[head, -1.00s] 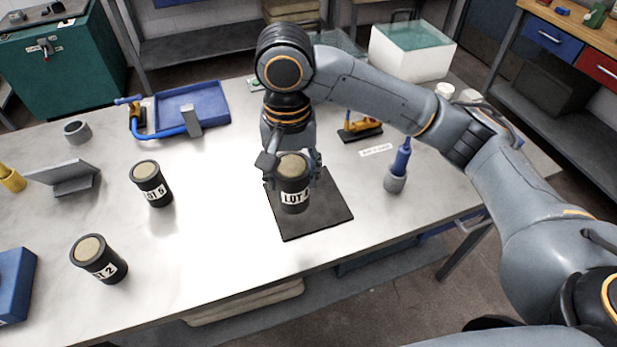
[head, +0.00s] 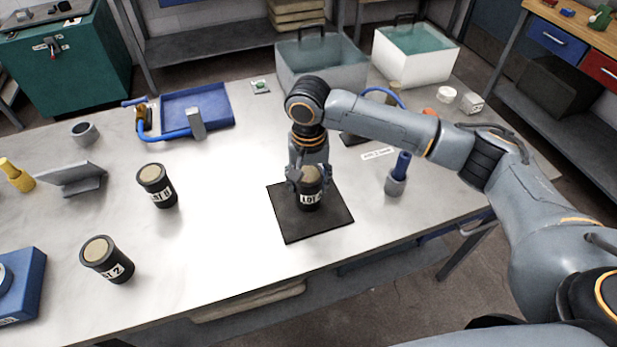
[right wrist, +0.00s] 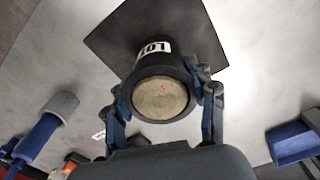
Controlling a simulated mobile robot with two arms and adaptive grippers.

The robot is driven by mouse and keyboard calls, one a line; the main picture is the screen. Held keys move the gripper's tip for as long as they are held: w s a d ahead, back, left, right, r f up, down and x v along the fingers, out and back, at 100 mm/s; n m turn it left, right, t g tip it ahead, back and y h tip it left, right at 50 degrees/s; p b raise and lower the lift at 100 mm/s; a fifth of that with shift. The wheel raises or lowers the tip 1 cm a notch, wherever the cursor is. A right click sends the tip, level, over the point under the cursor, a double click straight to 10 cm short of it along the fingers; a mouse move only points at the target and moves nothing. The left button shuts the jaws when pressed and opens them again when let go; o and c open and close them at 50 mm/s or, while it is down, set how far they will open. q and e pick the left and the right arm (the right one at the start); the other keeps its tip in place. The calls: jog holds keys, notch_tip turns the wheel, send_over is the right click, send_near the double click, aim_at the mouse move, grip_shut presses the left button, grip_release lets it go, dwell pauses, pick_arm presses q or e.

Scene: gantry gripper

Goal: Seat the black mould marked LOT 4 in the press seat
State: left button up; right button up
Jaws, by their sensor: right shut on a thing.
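The black mould with a pale top and a white LOT label (head: 311,198) is upright over the right part of the black square plate (head: 290,224); its number is hard to read now. My right gripper (head: 309,178) is shut on it from above, a finger on each side. In the right wrist view the mould (right wrist: 160,97) sits between the fingers (right wrist: 163,98), with the plate (right wrist: 150,30) beyond. I cannot tell whether its bottom touches the plate. I cannot make out a separate press seat. My left gripper is not in view.
Two other black moulds stand left: LOT 2 (head: 107,260) and one with an unclear number (head: 157,186). A blue tray (head: 200,108) and two tanks (head: 322,66) (head: 415,55) are behind.

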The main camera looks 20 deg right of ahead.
jog(key=o, duration=0.9)
jog(key=shift+f, duration=0.15)
jog(key=shift+o, duration=1.4)
